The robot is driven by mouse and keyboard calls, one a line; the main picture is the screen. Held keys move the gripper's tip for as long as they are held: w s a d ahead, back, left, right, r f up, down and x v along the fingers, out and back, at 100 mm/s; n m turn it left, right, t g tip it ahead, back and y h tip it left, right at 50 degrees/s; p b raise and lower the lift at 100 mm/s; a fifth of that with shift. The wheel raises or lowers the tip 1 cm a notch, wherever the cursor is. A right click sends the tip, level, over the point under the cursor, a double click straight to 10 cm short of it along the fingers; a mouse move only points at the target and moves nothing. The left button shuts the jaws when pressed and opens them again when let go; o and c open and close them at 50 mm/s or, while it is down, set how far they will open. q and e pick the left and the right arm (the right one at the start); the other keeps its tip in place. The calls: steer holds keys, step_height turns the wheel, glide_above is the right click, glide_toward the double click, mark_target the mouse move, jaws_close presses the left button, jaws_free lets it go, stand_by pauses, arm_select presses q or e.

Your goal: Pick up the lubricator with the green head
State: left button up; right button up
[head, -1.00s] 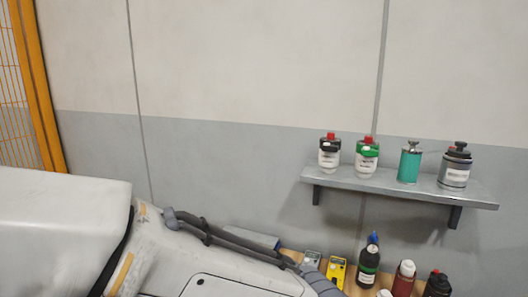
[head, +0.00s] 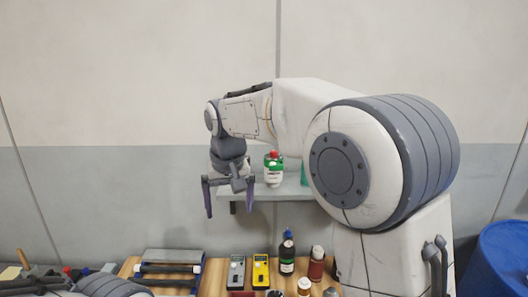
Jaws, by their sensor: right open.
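The lubricator with the green head (head: 273,171) stands upright on the grey wall shelf (head: 262,193). It has a red cap and a white, labelled body. My right gripper (head: 229,206) is open and empty, its fingers pointing down. In the picture it is to the left of the green-headed lubricator and in front of the shelf's left end. I cannot tell how far it is from the shelf in depth. The black-headed lubricator seen earlier is hidden behind my right gripper. My left gripper is out of view.
A teal can (head: 306,173) on the shelf is mostly hidden by my right arm. Below, the wooden bench (head: 212,280) holds a yellow meter (head: 261,271), a grey meter (head: 236,271) and several bottles. A blue barrel (head: 502,258) stands at the right.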

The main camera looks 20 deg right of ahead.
steer(key=w+d+r+m+h+p, duration=0.1)
steer(key=w+d+r+m+p, duration=0.2)
steer(key=w+d+r, duration=0.45)
steer(key=m+t+h+p, duration=0.1)
steer(key=m+p, duration=0.1)
glide_toward(273, 158)
step_height(273, 158, down, 3)
steer(key=shift+r, duration=0.25)
steer(key=x, duration=0.4)
steer(key=shift+w+d, duration=0.25)
steer(key=shift+d, duration=0.05)
steer(key=shift+w+f, duration=0.1)
steer(key=shift+f, duration=0.25)
steer(key=p+x, duration=0.3)
steer(key=x, duration=0.2)
steer(key=shift+r, duration=0.1)
steer(key=shift+w+f, duration=0.2)
steer(key=shift+f, duration=0.1)
steer(key=c, duration=1.3)
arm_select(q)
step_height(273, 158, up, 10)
arm_select(e)
steer(key=shift+r, duration=0.1)
steer(key=shift+c, duration=1)
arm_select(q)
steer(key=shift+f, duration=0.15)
